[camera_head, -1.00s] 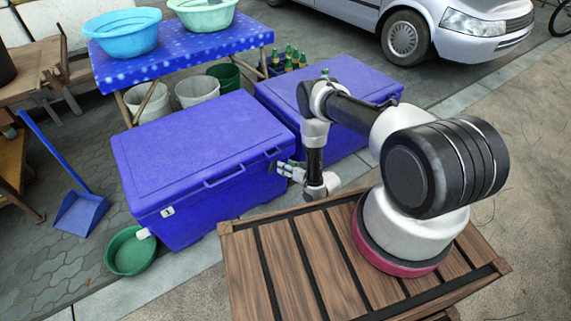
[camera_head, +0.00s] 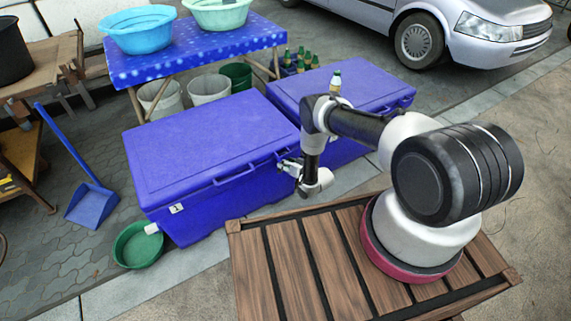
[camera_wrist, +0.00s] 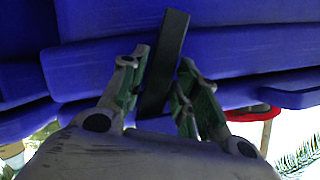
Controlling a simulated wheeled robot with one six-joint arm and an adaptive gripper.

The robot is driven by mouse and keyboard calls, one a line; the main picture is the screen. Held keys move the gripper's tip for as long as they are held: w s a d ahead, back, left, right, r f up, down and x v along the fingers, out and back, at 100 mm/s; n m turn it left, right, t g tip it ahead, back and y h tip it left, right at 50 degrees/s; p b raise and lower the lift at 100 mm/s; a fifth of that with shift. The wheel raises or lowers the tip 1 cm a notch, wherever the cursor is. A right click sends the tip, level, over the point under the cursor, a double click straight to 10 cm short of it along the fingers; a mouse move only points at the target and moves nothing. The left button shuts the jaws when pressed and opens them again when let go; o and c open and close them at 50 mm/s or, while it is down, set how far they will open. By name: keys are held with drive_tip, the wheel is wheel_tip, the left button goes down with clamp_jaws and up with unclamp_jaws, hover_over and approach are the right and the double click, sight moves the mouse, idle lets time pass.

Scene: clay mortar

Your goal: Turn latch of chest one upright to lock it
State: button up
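Chest one (camera_head: 215,150) is the blue chest on the left, with a "1" label on its front and its lid closed. Its dark latch (camera_wrist: 166,62) shows in the wrist view as a flat bar, standing nearly upright but leaning to the right at its top. My gripper (camera_wrist: 160,82) is at the chest's front near its right end, its two green-padded fingers on either side of the latch. The fingers look partly open, with a gap at the right; contact at the left is unclear. In the head view my gripper (camera_head: 288,163) hides most of the latch.
A second blue chest (camera_head: 370,88) stands close to the right, bottles behind it. My arm stands over a wooden slatted platform (camera_head: 290,265). A green basin (camera_head: 138,246) and a blue dustpan (camera_head: 92,204) lie at left. A table (camera_head: 195,45) with basins is behind.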

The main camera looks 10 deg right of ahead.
clamp_jaws()
drive_tip(key=shift+s+a+n+t+h, duration=0.1)
drive_tip(key=shift+n+t+h, duration=0.05)
drive_tip(key=shift+n+h, duration=0.55)
drive_tip(key=shift+a+n+t+h, duration=0.15)
drive_tip(key=shift+n+h, duration=0.25)
drive_tip(key=shift+n, duration=0.5)
drive_tip(key=o, duration=0.5)
unclamp_jaws()
drive_tip(key=v, duration=1.2)
